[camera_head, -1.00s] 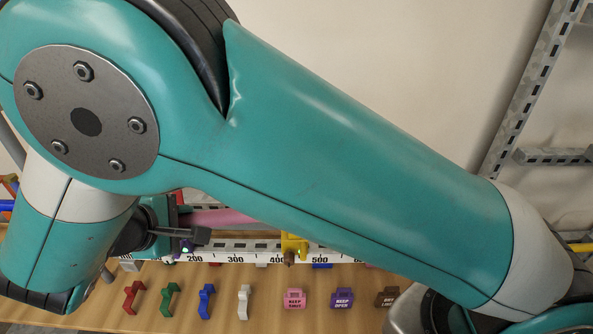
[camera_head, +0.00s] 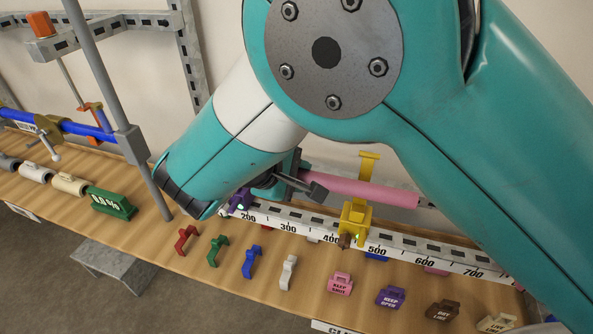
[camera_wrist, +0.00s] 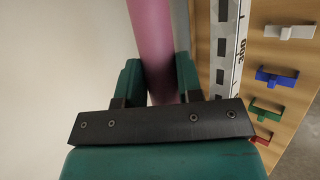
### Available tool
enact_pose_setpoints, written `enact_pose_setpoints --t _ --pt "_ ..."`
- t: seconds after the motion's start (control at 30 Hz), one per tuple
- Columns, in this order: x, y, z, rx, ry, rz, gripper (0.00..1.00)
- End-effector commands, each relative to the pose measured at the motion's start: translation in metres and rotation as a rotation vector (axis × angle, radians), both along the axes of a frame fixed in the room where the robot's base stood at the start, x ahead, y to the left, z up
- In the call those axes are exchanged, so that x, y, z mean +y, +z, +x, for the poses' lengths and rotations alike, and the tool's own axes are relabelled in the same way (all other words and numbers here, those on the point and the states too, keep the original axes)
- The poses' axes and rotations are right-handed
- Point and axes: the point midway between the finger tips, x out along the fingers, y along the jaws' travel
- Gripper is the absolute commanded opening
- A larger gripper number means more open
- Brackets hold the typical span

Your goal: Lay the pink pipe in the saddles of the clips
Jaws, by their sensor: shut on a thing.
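The pink pipe (camera_head: 375,191) runs lengthwise near the marked rail in the head view; my arm hides part of it. In the wrist view the pipe (camera_wrist: 152,40) passes between the green fingers of my gripper (camera_wrist: 160,82), which is shut on it. In the head view my gripper (camera_head: 299,184) is at the pipe's left part. A yellow clip (camera_head: 355,217) and a purple clip (camera_head: 238,201) stand on the rail, each with a small green light. The pipe appears behind and above the yellow clip; I cannot tell whether it touches a saddle.
The numbered rail (camera_head: 420,255) runs along the bench (camera_head: 150,214). Several small coloured hooks, such as the red one (camera_head: 186,240), and labelled tags, such as the pink one (camera_head: 340,284), lie in front. A grey post (camera_head: 112,88) and blue pipe (camera_head: 85,130) stand left.

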Motion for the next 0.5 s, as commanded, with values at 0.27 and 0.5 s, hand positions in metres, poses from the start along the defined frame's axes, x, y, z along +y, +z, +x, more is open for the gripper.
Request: enact_pose_setpoints --t 0.27,0.5 --pt "-0.001 -0.021 0.000 0.000 -0.001 0.000 0.00" --pt "-0.001 -0.037 0.000 0.000 -0.001 0.000 0.00"
